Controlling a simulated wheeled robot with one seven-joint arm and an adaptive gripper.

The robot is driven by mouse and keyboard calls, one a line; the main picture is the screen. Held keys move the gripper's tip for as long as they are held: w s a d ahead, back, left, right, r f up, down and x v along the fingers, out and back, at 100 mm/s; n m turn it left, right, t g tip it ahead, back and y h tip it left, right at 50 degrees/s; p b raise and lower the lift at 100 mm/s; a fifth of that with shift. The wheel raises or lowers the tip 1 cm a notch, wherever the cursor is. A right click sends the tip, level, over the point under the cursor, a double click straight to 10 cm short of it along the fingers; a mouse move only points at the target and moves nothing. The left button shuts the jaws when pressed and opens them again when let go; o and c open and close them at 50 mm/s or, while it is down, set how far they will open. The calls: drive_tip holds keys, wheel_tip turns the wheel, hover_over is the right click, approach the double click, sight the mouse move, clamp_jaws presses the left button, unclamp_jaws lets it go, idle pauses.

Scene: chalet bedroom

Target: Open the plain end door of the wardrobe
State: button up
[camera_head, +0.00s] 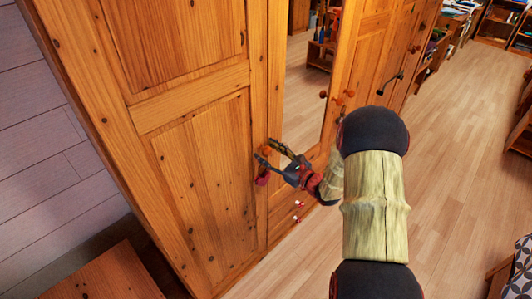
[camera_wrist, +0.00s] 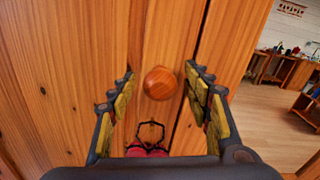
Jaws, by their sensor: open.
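The plain end door (camera_head: 205,150) of the wardrobe is a panelled pine door at the left of the head view, and it looks closed. Its round orange-brown wooden knob (camera_wrist: 160,83) stands near the door's right edge. My gripper (camera_head: 271,151) is at that edge, with its fingers reaching toward the door. In the wrist view my gripper (camera_wrist: 160,88) is open, with one yellow-padded finger on each side of the knob. Gaps show between the knob and both fingers. In the head view the fingers partly hide the knob.
A mirrored middle door (camera_head: 305,100) adjoins the end door, with further wooden knobs (camera_head: 349,93) beyond. A wooden furniture top (camera_head: 100,275) stands at lower left, near the door. Wooden floor (camera_head: 455,130) is clear at right.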

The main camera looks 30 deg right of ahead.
drive_tip(key=shift+w+a, duration=0.15)
drive_tip(key=shift+w, duration=0.35)
drive_tip(key=shift+c, duration=0.2)
clamp_jaws()
idle(0.3)
